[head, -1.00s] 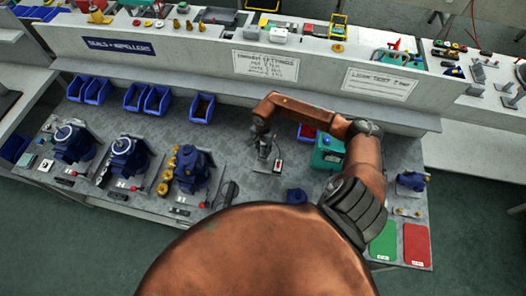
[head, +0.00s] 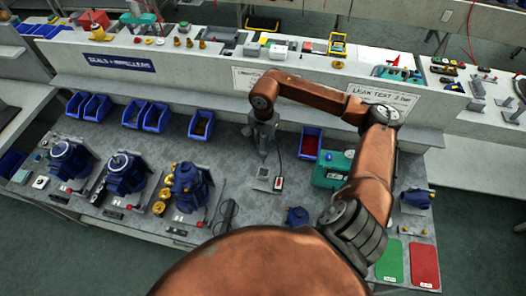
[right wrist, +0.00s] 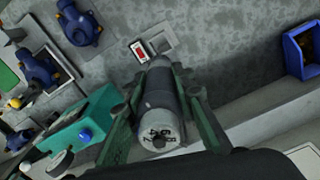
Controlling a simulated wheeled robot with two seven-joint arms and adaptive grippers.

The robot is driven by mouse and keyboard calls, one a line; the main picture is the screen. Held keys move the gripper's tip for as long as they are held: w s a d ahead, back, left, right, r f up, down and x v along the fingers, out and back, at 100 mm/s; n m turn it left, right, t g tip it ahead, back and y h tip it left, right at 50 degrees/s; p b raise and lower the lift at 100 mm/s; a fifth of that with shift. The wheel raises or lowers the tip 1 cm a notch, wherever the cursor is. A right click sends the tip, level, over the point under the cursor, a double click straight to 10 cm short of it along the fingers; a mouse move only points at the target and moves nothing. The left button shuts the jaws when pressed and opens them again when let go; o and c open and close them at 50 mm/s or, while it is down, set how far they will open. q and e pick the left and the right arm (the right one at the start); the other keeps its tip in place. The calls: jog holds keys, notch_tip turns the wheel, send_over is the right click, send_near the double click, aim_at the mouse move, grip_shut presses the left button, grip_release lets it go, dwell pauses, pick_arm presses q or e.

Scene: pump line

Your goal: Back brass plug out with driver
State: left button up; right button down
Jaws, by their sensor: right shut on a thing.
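My right gripper (head: 262,148) is shut on a grey cylindrical driver (right wrist: 160,108) and holds it upright-looking above the bench. In the right wrist view the driver's pale end with dark markings faces the camera, between the green-grey fingers. The driver's far tip is hidden there. Several brass plugs stand along the left side of the third blue pump (head: 188,188); the rearmost brass plug (head: 172,167) is nearest the bins. My right gripper is well to the right of them. My left gripper is not in view.
A grey pad (head: 263,174) and a red-and-white device (head: 278,183) lie below the gripper. A teal box (head: 332,172) and a bin with red contents (head: 310,144) stand to the right. Two more blue pumps stand at left. Blue bins (head: 156,117) line the bench's back.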

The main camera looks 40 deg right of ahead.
jog(key=shift+r, duration=0.25)
jog(key=shift+f, duration=0.1)
